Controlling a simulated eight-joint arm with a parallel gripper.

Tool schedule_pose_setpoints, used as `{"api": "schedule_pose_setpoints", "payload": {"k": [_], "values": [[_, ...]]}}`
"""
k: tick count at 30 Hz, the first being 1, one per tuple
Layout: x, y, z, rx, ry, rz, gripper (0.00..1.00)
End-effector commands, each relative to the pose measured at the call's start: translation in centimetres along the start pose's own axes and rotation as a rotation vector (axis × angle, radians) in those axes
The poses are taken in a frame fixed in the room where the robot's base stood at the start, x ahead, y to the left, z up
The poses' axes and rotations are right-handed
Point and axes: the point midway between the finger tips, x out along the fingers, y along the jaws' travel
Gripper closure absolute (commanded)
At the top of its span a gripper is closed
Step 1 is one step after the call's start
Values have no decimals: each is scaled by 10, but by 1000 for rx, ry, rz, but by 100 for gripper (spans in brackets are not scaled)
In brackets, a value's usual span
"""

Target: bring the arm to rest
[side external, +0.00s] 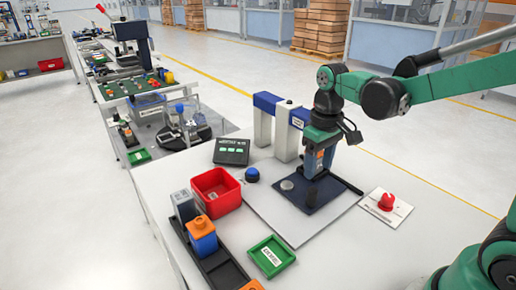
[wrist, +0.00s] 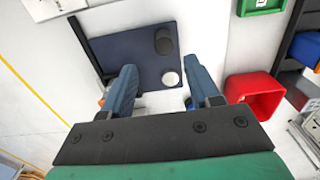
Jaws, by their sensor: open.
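My gripper (side external: 318,166) hangs from the green arm, pointing down above the dark blue plate (side external: 324,194). In the wrist view my gripper (wrist: 160,72) shows its two blue fingers spread wide apart with nothing held between them. A silver disc (side external: 287,185) lies on the plate; in the wrist view the disc (wrist: 170,79) shows between the fingers. A black round piece (wrist: 163,41) stands on the plate near it. The exact height of the fingertips over the plate is hard to tell.
A blue-and-white gate (side external: 281,111) stands just behind my gripper. A red bin (side external: 216,193), a green tray (side external: 271,256), a black display box (side external: 232,151) and a blue button (side external: 252,175) lie left. A red knob (side external: 387,201) sits right. Bare white table shows at front right.

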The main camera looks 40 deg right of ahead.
Motion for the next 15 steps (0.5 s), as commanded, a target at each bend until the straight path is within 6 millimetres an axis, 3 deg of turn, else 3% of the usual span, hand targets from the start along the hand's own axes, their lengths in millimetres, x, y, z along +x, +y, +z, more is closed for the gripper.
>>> {"api": "schedule_pose_setpoints", "payload": {"k": [7,15], "values": [[-7,-5,5,-1,60,7,45],[-29,-26,28,-3,368,19,45]]}}
